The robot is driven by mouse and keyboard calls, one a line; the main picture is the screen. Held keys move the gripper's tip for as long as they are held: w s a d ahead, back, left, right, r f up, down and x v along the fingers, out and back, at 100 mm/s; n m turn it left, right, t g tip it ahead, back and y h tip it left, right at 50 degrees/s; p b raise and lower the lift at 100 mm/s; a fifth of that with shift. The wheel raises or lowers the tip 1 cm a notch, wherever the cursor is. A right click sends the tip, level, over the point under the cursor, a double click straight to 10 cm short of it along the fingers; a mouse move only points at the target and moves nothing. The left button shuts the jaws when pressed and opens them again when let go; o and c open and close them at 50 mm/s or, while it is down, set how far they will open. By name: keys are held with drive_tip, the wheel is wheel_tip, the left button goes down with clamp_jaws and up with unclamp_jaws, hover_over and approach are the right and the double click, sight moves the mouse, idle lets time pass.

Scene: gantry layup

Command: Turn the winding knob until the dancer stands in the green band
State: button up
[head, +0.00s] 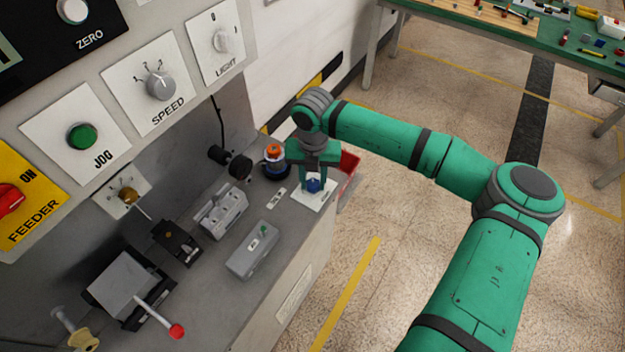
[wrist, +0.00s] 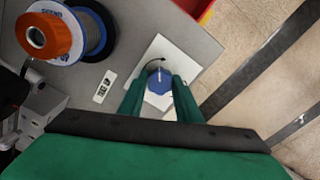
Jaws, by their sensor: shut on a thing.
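The winding knob (head: 314,186) is small and blue and sits on a white square plate (head: 308,198) near the right end of the grey bench. In the wrist view the knob (wrist: 159,86) shows between my two fingers, with a white pointer line on its top. My gripper (head: 315,180) points down over the plate and is shut on the knob, one finger at each side. A dark curved mark is printed on the plate around the knob. I cannot make out the dancer or its green band for certain in either view.
An orange-topped spool (head: 274,155) stands left of the knob, close to my gripper. A small label (head: 277,198), grey blocks (head: 252,251) and a red-tipped lever (head: 176,331) are on the bench. A red bin (head: 348,166) is just beyond the bench edge; open floor lies right.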

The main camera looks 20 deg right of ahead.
sight(313, 183)
drive_tip(key=m, duration=0.5)
drive_tip(key=shift+m, duration=0.4)
idle(0.3)
drive_tip(key=o, duration=1.1)
drive_tip(key=shift+c, duration=0.2)
wheel_tip(313, 183, up, 11)
drive_tip(key=shift+f, duration=0.1)
